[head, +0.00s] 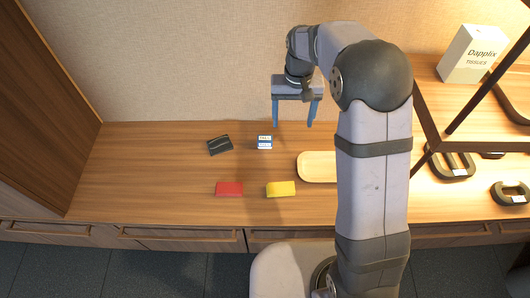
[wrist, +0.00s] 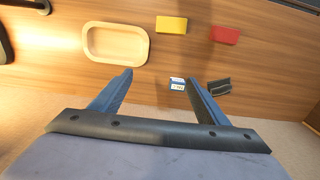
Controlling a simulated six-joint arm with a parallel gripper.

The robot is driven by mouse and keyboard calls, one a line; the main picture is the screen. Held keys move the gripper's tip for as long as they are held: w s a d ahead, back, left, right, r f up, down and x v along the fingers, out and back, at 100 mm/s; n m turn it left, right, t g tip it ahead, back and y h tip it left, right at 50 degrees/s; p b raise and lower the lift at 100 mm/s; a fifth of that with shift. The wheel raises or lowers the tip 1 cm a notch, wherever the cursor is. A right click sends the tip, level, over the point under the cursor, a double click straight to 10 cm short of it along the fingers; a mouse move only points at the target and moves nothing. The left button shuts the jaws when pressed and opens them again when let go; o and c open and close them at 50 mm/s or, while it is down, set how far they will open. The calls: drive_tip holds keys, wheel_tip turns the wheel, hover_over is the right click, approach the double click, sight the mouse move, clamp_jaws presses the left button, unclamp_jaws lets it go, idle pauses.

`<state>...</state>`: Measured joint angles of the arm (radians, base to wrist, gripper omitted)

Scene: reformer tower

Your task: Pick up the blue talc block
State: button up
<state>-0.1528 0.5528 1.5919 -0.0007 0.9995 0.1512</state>
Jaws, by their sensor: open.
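A small blue and white block (head: 265,142), which looks like the blue talc block, sits on the wooden counter near the back wall. Its label is too small to read. It also shows in the wrist view (wrist: 177,85), just beside the right finger's tip. My gripper (head: 293,126) is open and empty, with its blue fingers pointing down, raised above the counter. In the head view it is to the right of the block, not touching it. In the wrist view the gripper (wrist: 160,77) has its fingers spread wide, with bare counter mostly between them.
A dark flat item (head: 220,145) lies left of the block. A red block (head: 229,189) and a yellow block (head: 281,188) lie nearer the front edge. A shallow wooden tray (head: 318,167) lies to the right, partly hidden by my arm.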

drive_tip(key=b, duration=1)
hover_over(265, 140)
wheel_tip(265, 140, down, 18)
drive_tip(key=shift+f, duration=0.2)
drive_tip(key=shift+f+b, duration=0.7)
drive_tip(key=shift+f, duration=2.95)
drive_tip(key=c, duration=1.1)
